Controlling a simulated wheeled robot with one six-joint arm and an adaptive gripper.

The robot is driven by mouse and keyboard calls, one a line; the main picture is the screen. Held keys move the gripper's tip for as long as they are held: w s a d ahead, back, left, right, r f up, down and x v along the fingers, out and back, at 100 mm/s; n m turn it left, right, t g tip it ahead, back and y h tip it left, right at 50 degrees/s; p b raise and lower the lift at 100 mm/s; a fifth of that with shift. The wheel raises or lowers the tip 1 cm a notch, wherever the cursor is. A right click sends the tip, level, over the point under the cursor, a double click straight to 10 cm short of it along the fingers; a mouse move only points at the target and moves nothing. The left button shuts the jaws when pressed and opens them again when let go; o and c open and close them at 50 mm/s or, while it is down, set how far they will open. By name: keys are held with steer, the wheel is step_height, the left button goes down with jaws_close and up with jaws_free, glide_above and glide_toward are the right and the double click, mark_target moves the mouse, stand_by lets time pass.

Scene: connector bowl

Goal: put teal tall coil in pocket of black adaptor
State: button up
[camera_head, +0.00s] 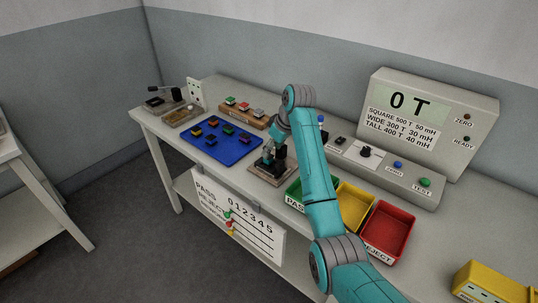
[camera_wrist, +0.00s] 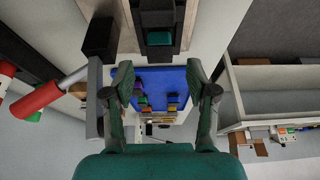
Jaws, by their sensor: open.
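In the wrist view a teal block, seemingly the teal tall coil (camera_wrist: 158,39), shows within the dark opening of the black adaptor (camera_wrist: 158,18); how deep it sits cannot be told. My gripper (camera_wrist: 162,75) is open, its two fingers apart with nothing between them. The adaptor is beyond the fingertips, at the top of that view. In the head view my gripper (camera_head: 268,157) is low at the test fixture (camera_head: 285,180), beside dark upright parts. The arm and gripper hide much of the fixture, and the coil cannot be made out there.
A blue tray (camera_head: 239,157) with several coloured coils lies left of the fixture. A red-handled lever (camera_wrist: 36,102) is at the wrist view's left. Green, yellow (camera_head: 352,205) and red (camera_head: 390,232) bins stand to the right. The meter (camera_head: 425,112) reads 0 T.

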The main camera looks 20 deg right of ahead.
steer(key=v, duration=0.7)
steer(key=shift+r, duration=0.1)
